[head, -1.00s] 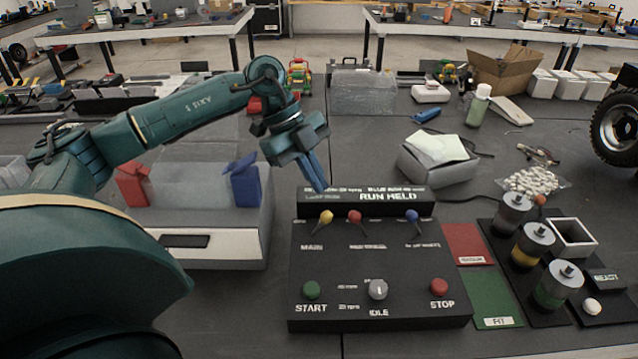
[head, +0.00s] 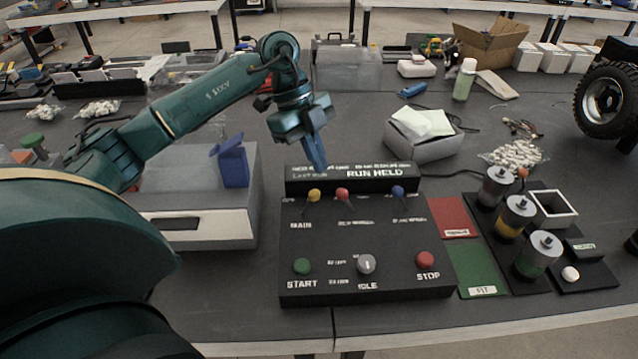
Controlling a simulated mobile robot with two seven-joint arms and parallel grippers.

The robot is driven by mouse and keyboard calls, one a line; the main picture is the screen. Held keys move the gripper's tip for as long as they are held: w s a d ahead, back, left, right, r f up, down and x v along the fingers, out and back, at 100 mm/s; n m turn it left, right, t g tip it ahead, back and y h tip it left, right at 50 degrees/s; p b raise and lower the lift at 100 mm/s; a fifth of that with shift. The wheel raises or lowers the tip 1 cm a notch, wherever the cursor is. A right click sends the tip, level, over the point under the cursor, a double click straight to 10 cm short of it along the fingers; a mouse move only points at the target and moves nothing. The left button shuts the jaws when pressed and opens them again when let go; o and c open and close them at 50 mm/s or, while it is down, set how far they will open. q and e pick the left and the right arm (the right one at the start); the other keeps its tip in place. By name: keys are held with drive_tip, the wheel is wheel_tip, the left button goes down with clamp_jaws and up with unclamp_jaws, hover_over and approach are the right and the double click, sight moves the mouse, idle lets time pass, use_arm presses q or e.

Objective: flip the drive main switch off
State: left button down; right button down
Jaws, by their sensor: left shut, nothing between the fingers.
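The black control panel (head: 330,238) stands on the table in front of me. Its yellow-tipped lever (head: 314,195), above the label MAIN, has its knob toward the panel's far side. A red-tipped lever (head: 342,194) and a blue-tipped lever (head: 398,191) stand to its right; their labels are hard to read. My left gripper (head: 321,168) is shut and empty, fingers pointing down at the display's edge, just above and slightly right of the yellow knob in the picture. I see no contact with the lever. My right gripper is out of view.
A green START button (head: 302,266), a grey IDLE knob (head: 366,264) and a red STOP button (head: 425,259) line the panel's near side. A grey box with a blue bin (head: 233,165) stands left. Capped cylinders (head: 517,217) stand right, and a grey box (head: 424,142) behind.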

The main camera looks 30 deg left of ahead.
sight(310, 201)
use_arm(q)
drive_tip(key=x, duration=0.9)
drive_tip(key=shift+s+p, duration=0.1)
drive_tip(key=shift+p, duration=0.3)
drive_tip(key=a, duration=0.1)
drive_tip(key=a+f, duration=0.1)
drive_tip(key=shift+w+a+p, duration=0.3)
drive_tip(key=shift+w+a, duration=0.15)
drive_tip(key=shift+a, duration=0.4)
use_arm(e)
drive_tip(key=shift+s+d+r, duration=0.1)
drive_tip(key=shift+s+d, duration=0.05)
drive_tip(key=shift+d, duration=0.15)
